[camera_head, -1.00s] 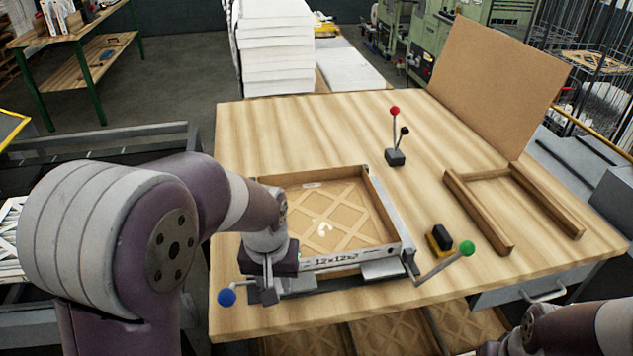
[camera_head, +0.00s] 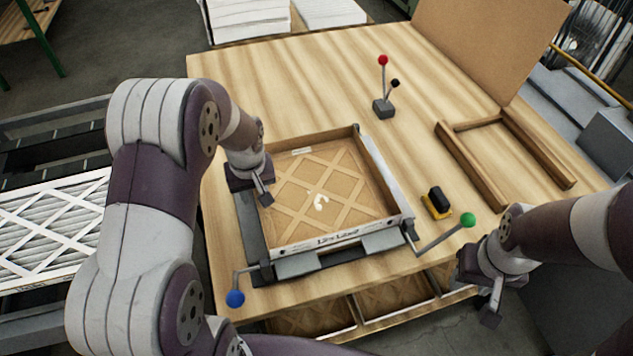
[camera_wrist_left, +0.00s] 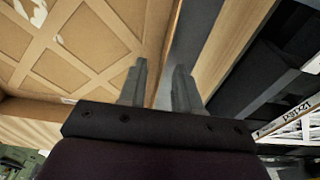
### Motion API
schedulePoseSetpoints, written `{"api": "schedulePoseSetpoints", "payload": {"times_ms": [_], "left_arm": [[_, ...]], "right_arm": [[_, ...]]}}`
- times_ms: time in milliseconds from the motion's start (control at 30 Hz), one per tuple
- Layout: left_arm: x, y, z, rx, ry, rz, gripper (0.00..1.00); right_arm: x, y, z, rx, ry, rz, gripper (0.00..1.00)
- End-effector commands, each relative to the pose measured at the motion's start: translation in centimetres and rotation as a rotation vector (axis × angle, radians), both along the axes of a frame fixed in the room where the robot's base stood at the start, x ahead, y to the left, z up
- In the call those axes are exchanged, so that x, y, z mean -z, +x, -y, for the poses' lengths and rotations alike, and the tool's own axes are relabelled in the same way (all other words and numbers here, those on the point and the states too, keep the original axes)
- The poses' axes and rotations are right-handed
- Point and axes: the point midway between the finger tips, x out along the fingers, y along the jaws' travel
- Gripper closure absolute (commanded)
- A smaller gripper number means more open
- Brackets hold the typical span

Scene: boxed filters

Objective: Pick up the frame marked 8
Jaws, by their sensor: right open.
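A square brown frame with a lattice face (camera_head: 325,195) lies in a metal fixture (camera_head: 252,235) on the table. It has a white mark in its middle that I cannot read for certain. My left gripper (camera_head: 266,197) is over its left side wall. In the left wrist view my left fingers (camera_wrist_left: 160,85) stand apart, with the frame's lattice (camera_wrist_left: 90,40) to their left and a grey fixture bar (camera_wrist_left: 195,40) by the right finger. I see no grip on the wall. My right gripper (camera_head: 490,312) is open and empty in front of the table. More lattice frames (camera_head: 395,288) show under the table's front edge.
Levers with blue (camera_head: 235,298) and green (camera_head: 468,220) knobs flank the fixture's front. A red-knobbed lever (camera_head: 383,85) stands behind. A wooden U-shaped frame (camera_head: 505,150) and a yellow-black block (camera_head: 437,203) are at right. The table's back left is clear.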

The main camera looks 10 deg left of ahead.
Motion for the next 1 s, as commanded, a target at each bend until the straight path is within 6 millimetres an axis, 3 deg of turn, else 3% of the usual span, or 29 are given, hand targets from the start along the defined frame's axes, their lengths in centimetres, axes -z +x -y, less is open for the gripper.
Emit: {"api": "schedulePoseSetpoints", "payload": {"times_ms": [100, 300, 367, 400, 433, 800, 1000], "left_arm": [[1.1, 0.1, -0.1, 0.000, 0.000, 0.000, 0.67], [1.4, 0.2, -0.1, 0.000, 0.001, 0.001, 0.67], [1.3, 0.2, -0.1, 0.000, 0.001, 0.001, 0.83], [1.3, 0.2, -0.1, 0.000, 0.001, 0.001, 0.96], [1.3, 0.2, -0.1, 0.000, 0.001, 0.001, 1.00], [1.1, 0.2, -0.1, 0.000, 0.001, 0.003, 1.00], [-1.1, 0.3, -0.1, 0.000, 0.001, 0.008, 1.00]], "right_arm": [[-0.3, 0.0, 0.0, 0.000, 0.000, -0.001, 0.57], [-0.2, 0.0, 0.0, 0.000, 0.000, -0.001, 0.57], [-0.2, 0.0, 0.0, 0.000, 0.000, -0.001, 0.57], [-0.2, 0.0, 0.0, 0.000, 0.000, -0.001, 0.57], [-0.2, 0.0, 0.0, 0.000, 0.000, -0.001, 0.57], [-0.1, 0.0, 0.0, 0.000, 0.000, -0.001, 0.57], [0.8, 0.0, 0.0, 0.000, 0.000, -0.001, 0.57]]}}
